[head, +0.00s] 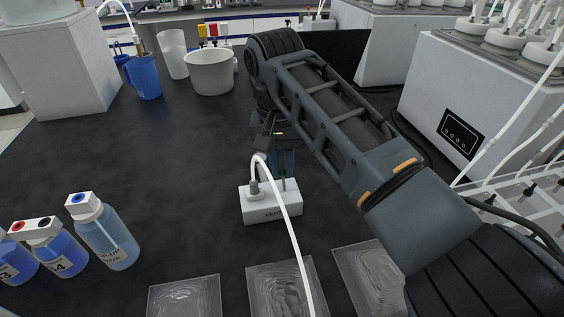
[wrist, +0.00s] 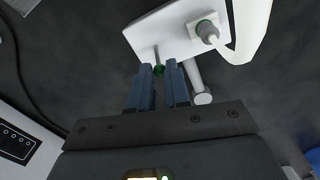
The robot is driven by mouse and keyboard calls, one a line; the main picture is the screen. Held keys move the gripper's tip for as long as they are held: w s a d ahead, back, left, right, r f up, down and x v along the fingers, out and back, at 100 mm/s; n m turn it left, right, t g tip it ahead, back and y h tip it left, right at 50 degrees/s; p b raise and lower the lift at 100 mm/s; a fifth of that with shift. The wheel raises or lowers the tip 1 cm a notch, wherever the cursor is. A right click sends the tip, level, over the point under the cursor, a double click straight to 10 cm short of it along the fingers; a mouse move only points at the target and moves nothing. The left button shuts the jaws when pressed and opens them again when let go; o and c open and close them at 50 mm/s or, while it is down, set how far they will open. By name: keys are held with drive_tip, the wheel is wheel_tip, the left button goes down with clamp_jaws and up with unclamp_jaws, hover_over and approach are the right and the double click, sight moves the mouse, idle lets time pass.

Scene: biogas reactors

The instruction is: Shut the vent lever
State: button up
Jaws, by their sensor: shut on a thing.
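The vent block is a small white box (head: 270,203) with dark lettering on its front, standing on the dark bench; it also shows at the top of the wrist view (wrist: 148,35). A thin grey stem with a green part, which I take as the vent lever (wrist: 159,69), rises from it. My gripper (head: 284,166) points down over the right part of the block. In the wrist view its blue fingers (wrist: 160,78) are shut with the green part between their tips. A pale rod (wrist: 197,80) with a round end lies beside the right finger. My arm and fingers hide much of the lever.
A white hose (head: 278,199) runs from a grey fitting (head: 254,187) on the block's left part toward the front. Clear trays (head: 281,290) lie in front. Blue-liquid bottles (head: 107,236) stand left, a white tub (head: 209,72) behind. A white reactor unit (head: 460,100) stands right.

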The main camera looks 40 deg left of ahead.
drive_tip(key=shift+r, duration=0.1)
clamp_jaws()
drive_tip(key=y+p, duration=0.1)
drive_tip(key=s+d+t+p, duration=0.1)
drive_tip(key=shift+r+y+p, duration=0.15)
drive_tip(key=shift+y+p, duration=0.25)
drive_tip(key=shift+s+d+t+y+p, duration=0.45)
drive_tip(key=shift+t+y+p, duration=0.2)
drive_tip(key=shift+t+y, duration=0.25)
drive_tip(key=t+y, duration=0.1)
drive_tip(key=s+d+f+t+y+b, duration=0.1)
drive_tip(key=shift+d+f+y, duration=0.1)
drive_tip(key=shift+d+y, duration=0.1)
drive_tip(key=shift+y, duration=0.1)
drive_tip(key=shift+s+d+f+t+y+b, duration=0.15)
drive_tip(key=shift+d+t+y+b, duration=0.1)
drive_tip(key=shift+t+y+b, duration=0.45)
drive_tip(key=shift+s+d+f+t+y+b, duration=0.2)
drive_tip(key=shift+t+y+b, duration=0.3)
drive_tip(key=shift+b, duration=0.4)
drive_tip(key=shift+d+r, duration=0.1)
drive_tip(key=shift+r, duration=0.05)
drive_tip(key=o, duration=0.7)
unclamp_jaws()
